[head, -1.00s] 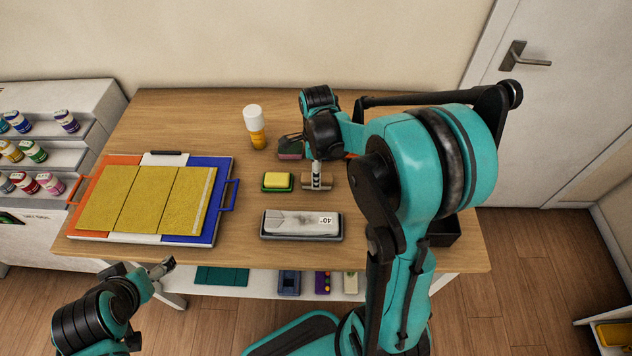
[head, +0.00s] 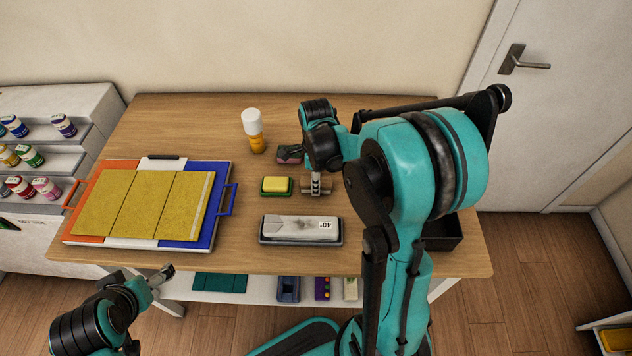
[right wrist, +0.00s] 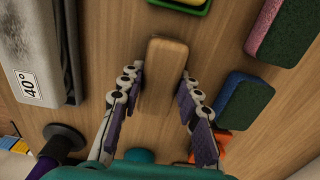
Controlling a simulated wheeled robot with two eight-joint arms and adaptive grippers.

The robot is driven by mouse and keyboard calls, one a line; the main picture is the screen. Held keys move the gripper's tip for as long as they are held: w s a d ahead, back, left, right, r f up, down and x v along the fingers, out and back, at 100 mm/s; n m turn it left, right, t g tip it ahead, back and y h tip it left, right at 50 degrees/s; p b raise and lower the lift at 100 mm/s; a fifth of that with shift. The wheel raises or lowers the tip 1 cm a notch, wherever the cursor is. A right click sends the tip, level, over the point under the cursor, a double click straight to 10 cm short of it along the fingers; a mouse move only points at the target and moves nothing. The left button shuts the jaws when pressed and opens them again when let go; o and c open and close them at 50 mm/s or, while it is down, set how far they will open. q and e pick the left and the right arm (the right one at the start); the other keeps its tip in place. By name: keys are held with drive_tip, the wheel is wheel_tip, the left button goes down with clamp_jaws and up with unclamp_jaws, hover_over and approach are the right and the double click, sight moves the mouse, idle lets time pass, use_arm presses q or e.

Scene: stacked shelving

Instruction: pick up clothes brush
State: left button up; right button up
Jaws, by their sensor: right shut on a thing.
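The clothes brush looks like a small wooden block with rounded edges. It shows in the right wrist view (right wrist: 162,72) and, partly hidden by my fingers, in the head view (head: 325,192). It lies at the middle of the wooden table. My right gripper (head: 316,186) reaches down on it from above. In the right wrist view my right fingers (right wrist: 160,95) are on either side of it, shut on it. It seems to be at table level; I cannot tell any lift. My left gripper (head: 163,274) is empty-looking in front of the table, its jaws too small to read.
A yellow-green sponge (head: 276,185) sits just left of the brush, a sharpening stone (head: 300,229) in front. A pink-dark block (head: 289,153) and a white-capped bottle (head: 253,130) stand behind. A black bin (head: 443,234) is at right, a board with yellow sheets (head: 152,242) at left.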

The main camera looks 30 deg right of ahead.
drive_tip(key=r, duration=0.1)
drive_tip(key=r+p, duration=0.1)
drive_tip(key=r, duration=0.1)
drive_tip(key=r+p, duration=0.1)
drive_tip(key=shift+s+d+r, duration=0.1)
drive_tip(key=shift+s+r, duration=0.25)
drive_tip(key=s+d+r+p, duration=0.2)
drive_tip(key=s+r+p, duration=0.2)
drive_tip(key=s, duration=0.7)
wheel_tip(320, 180, up, 2)
drive_tip(key=shift+r, duration=0.1)
drive_tip(key=shift+w, duration=0.1)
